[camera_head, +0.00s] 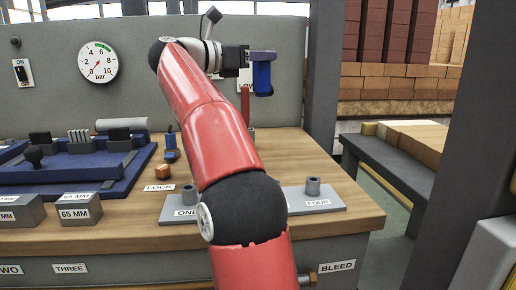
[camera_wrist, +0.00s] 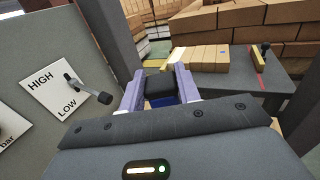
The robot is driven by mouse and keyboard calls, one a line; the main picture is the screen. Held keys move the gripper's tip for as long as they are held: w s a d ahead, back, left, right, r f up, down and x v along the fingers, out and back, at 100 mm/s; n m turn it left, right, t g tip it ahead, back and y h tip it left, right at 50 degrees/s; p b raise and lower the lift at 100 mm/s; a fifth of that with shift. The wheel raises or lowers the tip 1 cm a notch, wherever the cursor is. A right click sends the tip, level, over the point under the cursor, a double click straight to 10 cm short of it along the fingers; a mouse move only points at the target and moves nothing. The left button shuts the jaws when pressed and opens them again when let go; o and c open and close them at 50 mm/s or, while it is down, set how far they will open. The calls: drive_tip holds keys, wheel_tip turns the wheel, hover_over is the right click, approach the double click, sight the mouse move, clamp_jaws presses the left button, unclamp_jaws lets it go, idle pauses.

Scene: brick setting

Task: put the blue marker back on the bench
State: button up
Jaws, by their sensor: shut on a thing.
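My gripper (camera_head: 262,58) is raised above the back right of the wooden worktop (camera_head: 310,160), in front of the grey panel. It is shut on a blue thing with a dark end (camera_wrist: 160,85), which I take for the blue marker. In the wrist view it sits between the two bluish fingers, a dark block with some blue below it. In the head view the blue part (camera_head: 262,76) hangs below the fingers, clear of the worktop. A dark grey bench (camera_head: 398,168) stands to the right; it also shows in the wrist view (camera_wrist: 240,84).
Bricks (camera_head: 415,140) lie on the grey bench. A dark post (camera_head: 322,70) stands right of the panel. The HIGH/LOW lever (camera_wrist: 90,88) juts from the panel. The worktop holds a blue fixture (camera_head: 95,185), grey blocks (camera_head: 80,212) and a plate with pegs (camera_head: 325,200).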

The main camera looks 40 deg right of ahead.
wheel_tip(320, 180, down, 19)
drive_tip(key=shift+s+r+b, duration=0.15)
drive_tip(key=shift+b, duration=0.95)
drive_tip(key=shift+f, duration=0.2)
drive_tip(key=o, duration=0.8)
drive_tip(key=shift+r, duration=0.1)
drive_tip(key=shift+r, duration=0.2)
drive_tip(key=a, duration=0.3)
drive_tip(key=w+a+b, duration=0.1)
drive_tip(key=a, duration=0.3)
drive_tip(key=a+b, duration=0.1)
drive_tip(key=a, duration=0.2)
drive_tip(key=shift+w+a+f, duration=0.15)
drive_tip(key=shift+w+a, duration=0.2)
drive_tip(key=shift+w, duration=0.05)
drive_tip(key=shift+a, duration=0.65)
